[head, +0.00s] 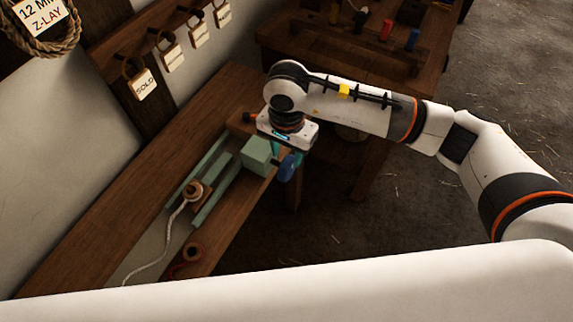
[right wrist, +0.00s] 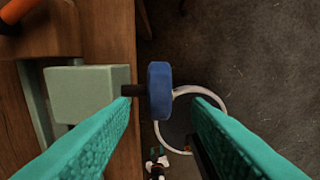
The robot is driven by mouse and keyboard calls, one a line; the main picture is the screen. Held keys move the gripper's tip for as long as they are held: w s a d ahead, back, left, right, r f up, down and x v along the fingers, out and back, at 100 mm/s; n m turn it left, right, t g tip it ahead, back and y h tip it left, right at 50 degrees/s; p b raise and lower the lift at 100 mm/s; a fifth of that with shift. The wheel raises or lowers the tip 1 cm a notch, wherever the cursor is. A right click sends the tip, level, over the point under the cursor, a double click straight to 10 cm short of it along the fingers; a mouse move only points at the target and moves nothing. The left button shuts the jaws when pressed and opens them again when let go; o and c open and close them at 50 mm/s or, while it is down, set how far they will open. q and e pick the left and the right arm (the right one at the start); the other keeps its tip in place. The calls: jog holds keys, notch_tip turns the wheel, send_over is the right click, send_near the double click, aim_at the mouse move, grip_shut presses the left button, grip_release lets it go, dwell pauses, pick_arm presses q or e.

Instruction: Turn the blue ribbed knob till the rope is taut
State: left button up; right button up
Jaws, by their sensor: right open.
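The blue ribbed knob (head: 289,167) sits on a dark shaft at the right end of a pale green block (head: 258,154), beyond the bench edge. In the right wrist view the knob (right wrist: 159,90) lies between the teal fingers of my right gripper (right wrist: 163,106), with a gap to each side. The right gripper (head: 283,159) is open, pointing down over the knob. The pale rope (head: 155,262) runs from a wooden spool-like piece (head: 194,191) and curves loosely along the bench. My left gripper is not in view.
Green rails (head: 213,188) run along the wooden bench (head: 95,235) by the wall. A dark red ring (head: 190,252) lies near the front. A second table with coloured pegs (head: 386,30) stands behind. Open floor (head: 440,110) lies to the right.

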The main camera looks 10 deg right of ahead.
aim_at(287, 168)
notch_tip(287, 168, down, 8)
jog(key=shift+r+p, duration=0.2)
jog(key=shift+p, duration=0.5)
jog(key=shift+c, duration=0.5)
grip_shut()
jog(key=shift+f+b, duration=0.15)
jog(key=shift+b, duration=0.6)
jog(key=g+y+b, duration=0.3)
jog(key=g+b, duration=0.1)
jog(key=b, duration=0.5)
jog(key=shift+g, duration=0.3)
jog(key=shift+r+g+y+b, duration=0.3)
jog(key=shift+g+y+b, duration=0.25)
jog(key=shift+b, duration=0.6)
